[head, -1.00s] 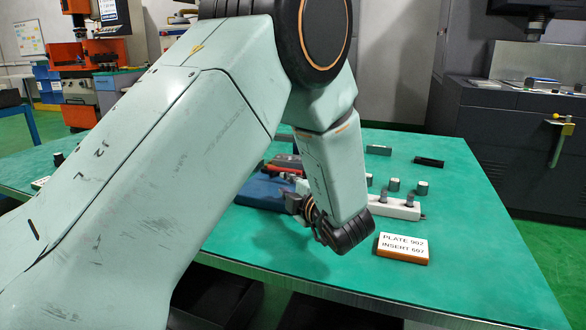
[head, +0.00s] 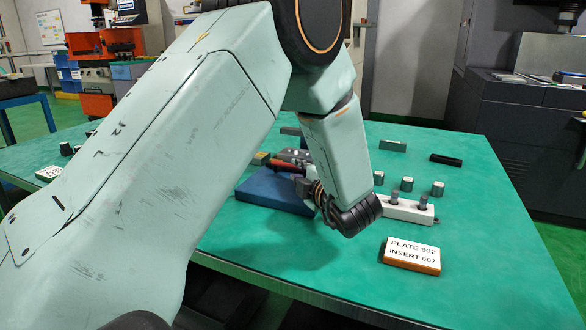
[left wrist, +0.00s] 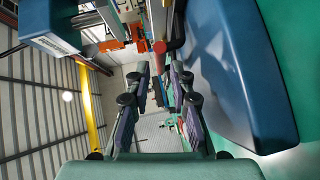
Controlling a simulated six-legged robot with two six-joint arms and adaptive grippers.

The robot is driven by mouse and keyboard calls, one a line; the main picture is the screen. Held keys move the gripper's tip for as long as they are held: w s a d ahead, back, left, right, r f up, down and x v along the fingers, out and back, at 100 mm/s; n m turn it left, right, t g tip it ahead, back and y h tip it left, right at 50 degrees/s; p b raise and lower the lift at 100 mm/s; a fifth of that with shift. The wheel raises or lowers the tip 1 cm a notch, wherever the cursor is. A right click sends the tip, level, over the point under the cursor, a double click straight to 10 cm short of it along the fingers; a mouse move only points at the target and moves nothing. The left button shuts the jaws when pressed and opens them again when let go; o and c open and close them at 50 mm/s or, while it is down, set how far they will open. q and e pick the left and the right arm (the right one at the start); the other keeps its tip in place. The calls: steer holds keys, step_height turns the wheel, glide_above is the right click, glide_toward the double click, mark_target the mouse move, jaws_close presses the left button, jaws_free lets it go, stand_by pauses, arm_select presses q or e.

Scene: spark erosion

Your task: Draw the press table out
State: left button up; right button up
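A blue flat-topped block (head: 272,192) lies on the green bench, with a red bar (head: 277,165) and grey parts just behind it. I cannot tell for sure which part is the press table. My left gripper (head: 306,187) is beside the right end of the blue block, largely hidden behind my own wrist. In the left wrist view my left gripper (left wrist: 159,75) has its fingers apart with nothing between them. A red round end (left wrist: 159,47) shows just beyond the fingertips, and a large blue body (left wrist: 240,80) fills the right side. My right gripper is not in view.
A white holder (head: 405,210) with dark round pins stands right of my left wrist. A sign block (head: 411,255) reads "PLATE 902 INSERT 607". The bench (head: 490,240) is clear at the right.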

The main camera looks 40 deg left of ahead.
mark_target(293, 167)
arm_select(q)
steer(key=shift+b+x, duration=0.6)
steer(key=shift+x, duration=2.05)
steer(key=shift+c, duration=0.2)
jaws_close()
